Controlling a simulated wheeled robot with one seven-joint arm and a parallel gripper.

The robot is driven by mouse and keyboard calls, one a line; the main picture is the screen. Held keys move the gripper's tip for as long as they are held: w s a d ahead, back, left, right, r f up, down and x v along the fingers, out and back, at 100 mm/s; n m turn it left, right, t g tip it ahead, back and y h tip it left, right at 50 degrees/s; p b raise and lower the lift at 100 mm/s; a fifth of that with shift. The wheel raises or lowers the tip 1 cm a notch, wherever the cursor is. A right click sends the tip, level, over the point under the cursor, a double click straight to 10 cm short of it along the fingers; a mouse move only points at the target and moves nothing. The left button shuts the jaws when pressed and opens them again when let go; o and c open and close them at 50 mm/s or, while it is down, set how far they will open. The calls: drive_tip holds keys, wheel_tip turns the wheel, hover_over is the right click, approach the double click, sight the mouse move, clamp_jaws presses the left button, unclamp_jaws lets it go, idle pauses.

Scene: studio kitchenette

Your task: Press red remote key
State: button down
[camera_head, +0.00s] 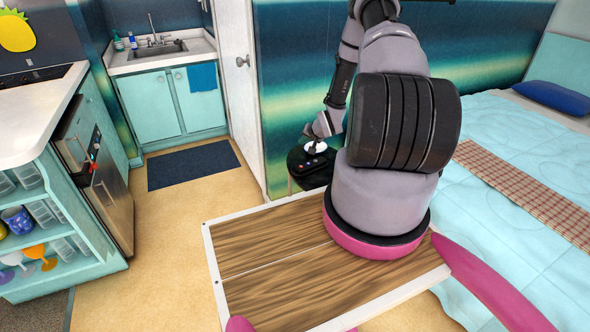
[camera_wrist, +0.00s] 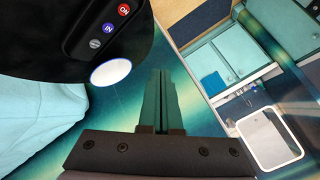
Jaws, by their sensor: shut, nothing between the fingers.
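The remote (camera_wrist: 100,29) is a dark strip lying on a black round-edged surface at the upper left of the wrist view. Its red key (camera_wrist: 124,10) is marked ON and sits at the end near the top edge. Below it are a blue key (camera_wrist: 109,28) and a grey key (camera_wrist: 95,43). My gripper (camera_wrist: 158,76) is shut and empty, with its fingers to the right of and apart from the remote. In the head view the gripper (camera_head: 312,133) is above a small black table (camera_head: 303,178) by the striped wall; the keys are too small to read there.
A white round thing (camera_wrist: 110,73) lies at the black surface's edge, near the remote. A bed (camera_head: 500,190) stands to the right in the head view. Sink cabinets (camera_head: 170,105) stand behind; floor is free at left.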

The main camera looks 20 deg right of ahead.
sight(302, 168)
drive_tip(key=shift+s+a+f, duration=0.1)
drive_tip(key=shift+a+f, duration=0.2)
drive_tip(key=shift+f, duration=0.15)
drive_tip(key=shift+f, duration=4.4)
drive_tip(key=shift+f, duration=0.4)
drive_tip(key=shift+f, duration=0.35)
drive_tip(key=shift+r, duration=0.75)
drive_tip(key=shift+r, duration=0.15)
